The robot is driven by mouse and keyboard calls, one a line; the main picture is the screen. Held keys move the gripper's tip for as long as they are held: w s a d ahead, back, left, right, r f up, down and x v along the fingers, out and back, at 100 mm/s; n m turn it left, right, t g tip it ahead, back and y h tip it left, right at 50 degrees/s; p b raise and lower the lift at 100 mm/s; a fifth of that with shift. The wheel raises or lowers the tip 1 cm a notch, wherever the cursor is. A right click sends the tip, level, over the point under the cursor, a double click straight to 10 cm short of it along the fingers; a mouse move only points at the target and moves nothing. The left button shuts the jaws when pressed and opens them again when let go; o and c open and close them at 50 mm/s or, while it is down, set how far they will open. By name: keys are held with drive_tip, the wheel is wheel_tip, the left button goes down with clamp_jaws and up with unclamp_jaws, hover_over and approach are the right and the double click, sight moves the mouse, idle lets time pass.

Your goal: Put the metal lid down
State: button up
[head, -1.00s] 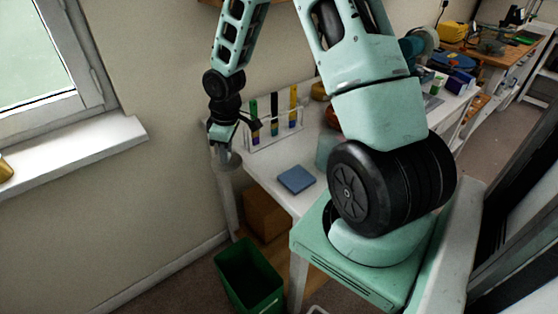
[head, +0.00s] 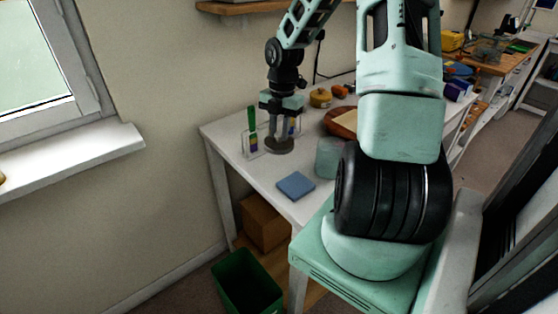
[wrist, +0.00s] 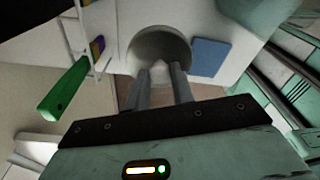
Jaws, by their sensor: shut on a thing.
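My gripper (head: 279,131) points down and is shut on the lid's upper side. In the wrist view my gripper (wrist: 162,78) has its two fingers close together at the lid (wrist: 160,40), which hides the table beneath it.
A brown round tray (head: 340,124) is behind. Free tabletop lies left of the pad.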

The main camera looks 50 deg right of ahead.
wheel_tip(320, 180, down, 8)
drive_tip(key=shift+f, duration=0.15)
idle(0.3)
drive_tip(key=o, duration=1)
drive_tip(key=shift+f, duration=0.1)
